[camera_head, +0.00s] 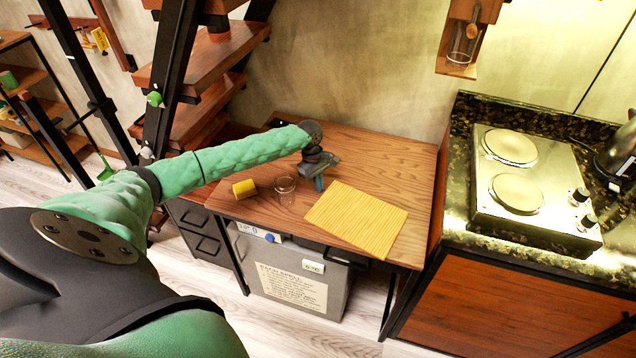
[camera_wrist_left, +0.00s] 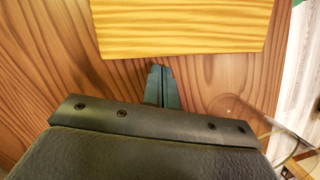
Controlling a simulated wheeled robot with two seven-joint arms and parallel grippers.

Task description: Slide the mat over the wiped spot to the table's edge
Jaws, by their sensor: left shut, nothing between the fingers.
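The yellow ribbed mat (camera_head: 357,219) lies flat on the wooden table (camera_head: 395,160), its near right corner close to the table's front edge. It also shows at the top of the left wrist view (camera_wrist_left: 180,28). My left gripper (camera_head: 319,184) points down at the table just behind and left of the mat. Its fingers are shut and empty in the left wrist view (camera_wrist_left: 162,85), close to the mat's edge; whether they touch it I cannot tell. No wiped spot can be made out. My right gripper is not in view.
A clear glass (camera_head: 286,190) stands left of the mat, and a yellow cylinder (camera_head: 244,189) lies left of it near the front edge. A grey bin (camera_head: 290,282) with a label stands under the table. A hotplate (camera_head: 535,185) sits on the counter at right.

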